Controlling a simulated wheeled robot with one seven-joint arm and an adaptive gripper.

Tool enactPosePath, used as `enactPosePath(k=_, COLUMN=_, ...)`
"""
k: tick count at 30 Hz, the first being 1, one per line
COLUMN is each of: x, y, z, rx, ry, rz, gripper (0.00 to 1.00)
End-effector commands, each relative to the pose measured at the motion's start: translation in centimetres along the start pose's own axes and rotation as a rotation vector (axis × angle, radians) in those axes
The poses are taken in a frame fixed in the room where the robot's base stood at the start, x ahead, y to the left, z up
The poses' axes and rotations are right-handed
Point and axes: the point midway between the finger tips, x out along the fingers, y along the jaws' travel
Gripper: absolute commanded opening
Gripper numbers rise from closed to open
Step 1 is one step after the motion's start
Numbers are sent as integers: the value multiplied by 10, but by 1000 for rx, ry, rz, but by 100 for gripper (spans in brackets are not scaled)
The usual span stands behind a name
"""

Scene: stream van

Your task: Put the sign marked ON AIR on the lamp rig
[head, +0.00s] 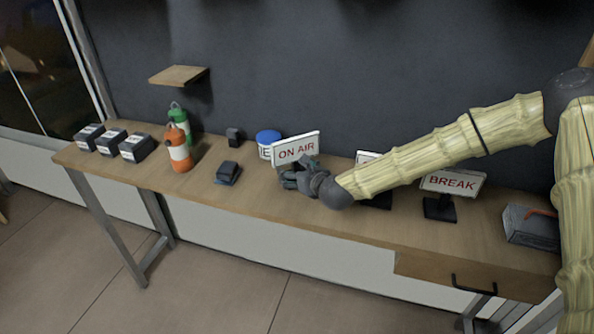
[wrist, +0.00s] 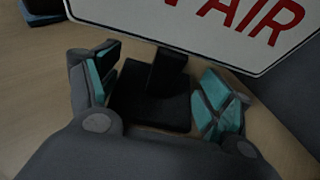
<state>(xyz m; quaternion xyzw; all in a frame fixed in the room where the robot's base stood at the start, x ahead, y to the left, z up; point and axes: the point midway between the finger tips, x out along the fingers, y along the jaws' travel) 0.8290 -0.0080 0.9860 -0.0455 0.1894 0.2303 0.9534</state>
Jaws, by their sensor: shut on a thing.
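The ON AIR sign (head: 295,149) is a white board with red letters, upright above the table toward the back. In the wrist view its board (wrist: 230,22) fills the top, with a black post and base (wrist: 150,105) below. My gripper (head: 297,177) is at the sign's lower part, shut on it. In the wrist view the teal-padded fingers of my gripper (wrist: 160,88) are on either side of the black stand. I cannot tell whether the base touches the table. I cannot pick out the lamp rig for certain.
The BREAK sign (head: 452,183) and another sign (head: 367,157), partly hidden by my arm, stand to the right. A blue-lidded tub (head: 268,138) is behind. Left are a dark block (head: 228,172), an orange bottle (head: 179,152), a green bottle (head: 178,113) and black boxes (head: 112,141).

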Motion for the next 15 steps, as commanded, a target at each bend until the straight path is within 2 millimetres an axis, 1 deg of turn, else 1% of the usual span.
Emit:
enactPosePath(k=9, x=2, y=0, z=-4, rx=0, ry=0, rz=0, gripper=53)
enactPosePath(k=10, x=1, y=0, z=-2, rx=0, ry=0, rz=0, gripper=85)
enactPosePath(k=12, x=1, y=0, z=-2, rx=0, ry=0, rz=0, gripper=98)
enactPosePath(k=13, x=1, y=0, z=-2, rx=0, ry=0, rz=0, gripper=100)
enactPosePath(k=15, x=1, y=0, z=-2, rx=0, ry=0, rz=0, gripper=100)
